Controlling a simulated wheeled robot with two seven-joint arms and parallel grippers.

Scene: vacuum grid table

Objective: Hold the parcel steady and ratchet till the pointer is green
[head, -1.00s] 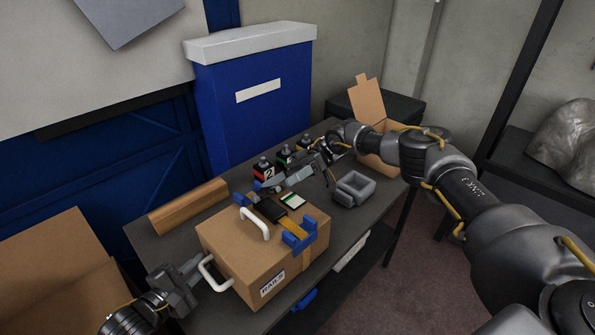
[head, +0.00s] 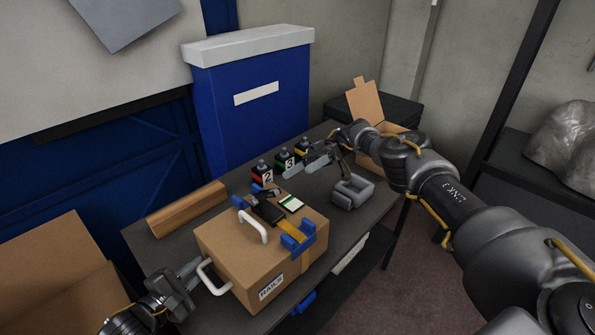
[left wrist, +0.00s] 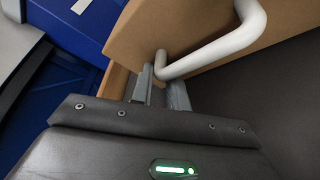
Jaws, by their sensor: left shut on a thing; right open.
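The cardboard parcel (head: 232,262) sits on the dark table with a white handle on its top and another on its left side (head: 210,279). My left gripper (head: 197,268) is shut on the side handle, which also shows in the left wrist view (left wrist: 222,45). An orange strap (head: 291,231) with blue corner guards (head: 297,240) and a dark ratchet (head: 268,210) lies over the parcel's top. A white card with a green band (head: 292,204) lies beside the ratchet; I cannot make out its pointer. My right gripper (head: 303,170) is open and empty above the table, behind the parcel.
Numbered bottles (head: 262,172) stand at the table's back, close to my right gripper. An open carton (head: 372,150) stands behind my right arm.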

